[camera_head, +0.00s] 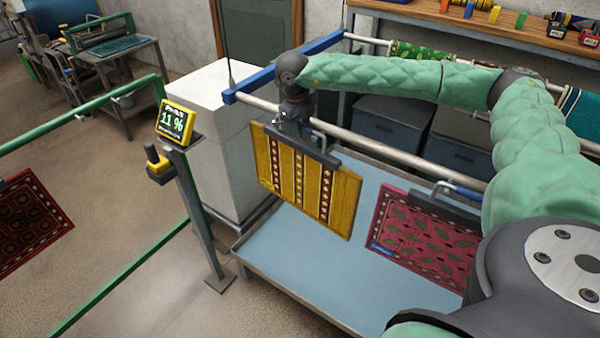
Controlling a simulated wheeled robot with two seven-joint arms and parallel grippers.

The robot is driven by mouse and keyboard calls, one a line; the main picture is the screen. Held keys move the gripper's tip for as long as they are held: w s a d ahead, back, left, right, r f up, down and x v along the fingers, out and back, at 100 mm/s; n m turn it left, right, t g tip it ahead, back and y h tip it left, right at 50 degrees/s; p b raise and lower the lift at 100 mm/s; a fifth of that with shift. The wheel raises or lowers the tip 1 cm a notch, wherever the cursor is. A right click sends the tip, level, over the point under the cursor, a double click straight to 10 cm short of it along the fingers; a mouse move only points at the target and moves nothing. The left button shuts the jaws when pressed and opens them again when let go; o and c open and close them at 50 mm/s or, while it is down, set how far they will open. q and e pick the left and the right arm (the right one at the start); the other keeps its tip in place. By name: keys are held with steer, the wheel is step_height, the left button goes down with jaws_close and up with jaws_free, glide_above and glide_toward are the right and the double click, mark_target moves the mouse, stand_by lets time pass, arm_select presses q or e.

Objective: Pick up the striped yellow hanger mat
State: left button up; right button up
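The striped yellow hanger mat (300,190) hangs below a dark hanger bar (318,153), roughly upright and slightly tilted. It has darker stripes with small diamond-like patterns. A metal hook shows at the bar beside the pale rail (370,143). My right gripper (299,127) reaches in from the right over the rail and points down at the top of this hanger. Its fingers are small and dark against the bar, so I cannot tell whether they are open or closed on it. My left gripper is out of view.
A red leaf-patterned mat (425,240) hangs to the right on the same rail, above a light blue tray (300,255). A white cabinet (210,130) and a post with a yellow display (176,122) stand to the left.

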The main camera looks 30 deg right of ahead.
jaws_close()
stand_by(1.4)
